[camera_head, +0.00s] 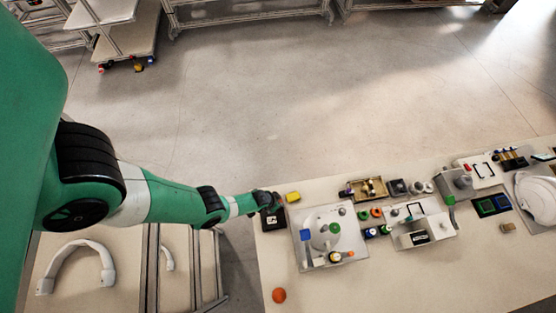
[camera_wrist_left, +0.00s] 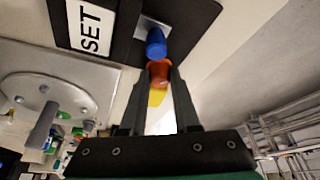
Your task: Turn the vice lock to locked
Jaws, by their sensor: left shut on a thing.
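I cannot tell which way the lock is turned. My right gripper is not in view.
A yellow block (camera_head: 293,197) lies close beside the gripper. A grey plate (camera_head: 310,218) with several coloured parts stands right of the box. An orange ball (camera_head: 279,295) lies on the table's front part. More fixtures and a white shell (camera_head: 540,195) crowd the right side.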

